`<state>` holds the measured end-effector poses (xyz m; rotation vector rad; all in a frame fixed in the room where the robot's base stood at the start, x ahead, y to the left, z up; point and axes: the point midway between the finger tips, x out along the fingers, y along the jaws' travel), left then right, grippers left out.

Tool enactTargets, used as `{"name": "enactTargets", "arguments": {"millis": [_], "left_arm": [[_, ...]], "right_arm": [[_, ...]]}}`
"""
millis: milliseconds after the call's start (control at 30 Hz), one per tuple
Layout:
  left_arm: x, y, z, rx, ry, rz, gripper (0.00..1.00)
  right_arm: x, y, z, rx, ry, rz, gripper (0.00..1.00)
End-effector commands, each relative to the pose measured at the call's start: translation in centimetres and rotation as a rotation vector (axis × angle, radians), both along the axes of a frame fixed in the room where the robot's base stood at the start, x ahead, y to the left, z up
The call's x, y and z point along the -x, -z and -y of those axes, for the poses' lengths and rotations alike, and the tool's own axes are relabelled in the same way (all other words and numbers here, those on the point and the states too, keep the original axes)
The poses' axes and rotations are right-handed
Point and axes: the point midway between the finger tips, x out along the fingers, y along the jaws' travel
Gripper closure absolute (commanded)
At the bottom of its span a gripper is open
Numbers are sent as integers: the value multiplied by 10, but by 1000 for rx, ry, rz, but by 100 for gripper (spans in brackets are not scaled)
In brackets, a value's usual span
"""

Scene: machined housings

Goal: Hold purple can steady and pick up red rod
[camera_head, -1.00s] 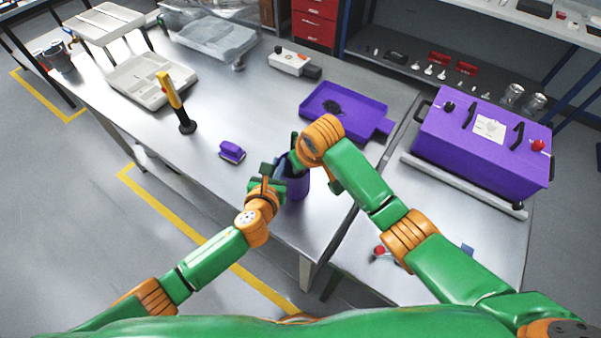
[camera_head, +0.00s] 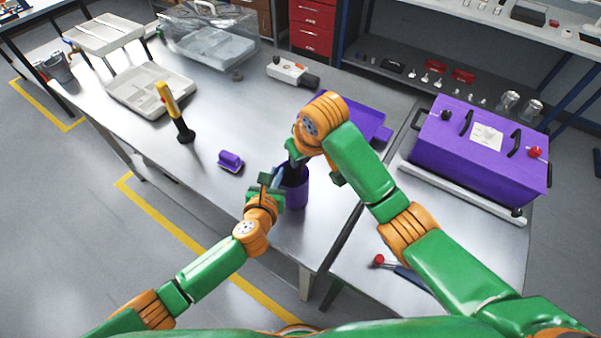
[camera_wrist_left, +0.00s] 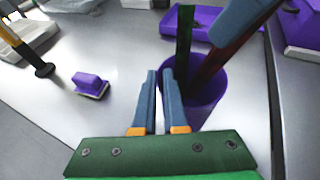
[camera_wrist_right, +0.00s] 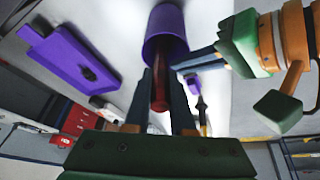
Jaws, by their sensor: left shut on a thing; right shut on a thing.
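The purple can (camera_head: 297,190) stands upright near the table's front edge. My left gripper (camera_wrist_left: 160,75) is shut on the can's wall at its left rim; the can also shows in the left wrist view (camera_wrist_left: 207,98). The dark red rod (camera_wrist_right: 160,92) is between the fingers of my right gripper (camera_wrist_right: 162,80), which is shut on it above the can's mouth. In the left wrist view the rod (camera_wrist_left: 212,62) slants down into the can's opening. Its lower end is hard to make out. In the head view my right wrist mostly hides the rod.
A small purple block-like object (camera_head: 230,161) and a yellow-handled tool (camera_head: 174,112) stand left of the can. A purple tray (camera_head: 367,118) lies behind my right wrist. A purple box (camera_head: 480,150) sits on the right table. Bare table lies left of the can.

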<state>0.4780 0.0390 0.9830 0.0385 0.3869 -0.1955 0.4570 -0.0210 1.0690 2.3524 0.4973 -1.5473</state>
Motion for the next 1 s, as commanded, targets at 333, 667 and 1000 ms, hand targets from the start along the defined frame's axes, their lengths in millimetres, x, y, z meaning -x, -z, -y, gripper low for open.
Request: {"name": "enactTargets", "arguments": {"millis": [333,667,1000], "left_arm": [[2,5,-1,-2,-1,-10,100],[1,3,0,-2,-1,-7,56],[13,-3,-3,0,0,-2,56]], "right_arm": [[1,-39,0,1,-1,-1,100],[1,-39,0,1,-1,-1,100],[0,-39,0,0,-1,0,100]]}}
